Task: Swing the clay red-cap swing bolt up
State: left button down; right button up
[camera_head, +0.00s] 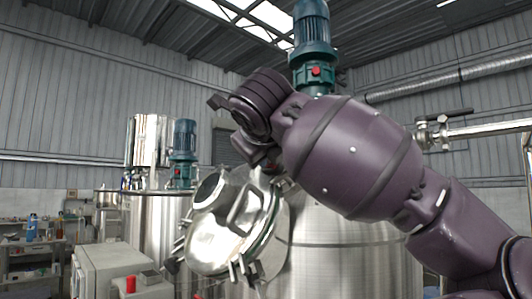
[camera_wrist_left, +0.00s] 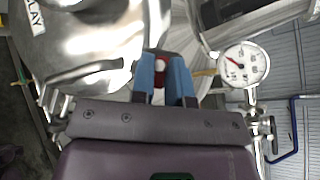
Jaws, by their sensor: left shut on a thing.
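In the left wrist view my left gripper (camera_wrist_left: 162,64) has its two blue fingers closed around a red cap (camera_wrist_left: 160,66) with a pale round spot, the top of the swing bolt. The cap sits at the rim of a round steel lid (camera_wrist_left: 110,50) with a handle bar. A "CLAY" label (camera_wrist_left: 35,17) shows at the upper left. The bolt's shank is hidden by the fingers. In the head view the round lid (camera_head: 218,240) faces me, tilted on the tank (camera_head: 335,250), with several bolts around its rim. The gripper and cap are hidden there behind my purple arm.
A pressure gauge (camera_wrist_left: 243,65) stands close right of the fingers. A teal motor (camera_head: 312,35) rises above the tank. A valve and pipe (camera_head: 445,132) are at right. Another tank (camera_head: 160,225) with a motor and a pale cabinet (camera_head: 105,268) stand left.

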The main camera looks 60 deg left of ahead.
pick_arm(q)
jog(key=shift+s+a+f, duration=0.15)
jog(key=shift+f, duration=0.05)
jog(key=c, duration=1.4)
grip_release()
jog(key=shift+o, duration=1.1)
jog(key=shift+s+a, duration=0.15)
jog(key=shift+a, duration=0.05)
jog(key=shift+d+r, duration=0.1)
jog(key=shift+d, duration=0.1)
jog(key=v, duration=1)
jog(key=shift+d, duration=0.25)
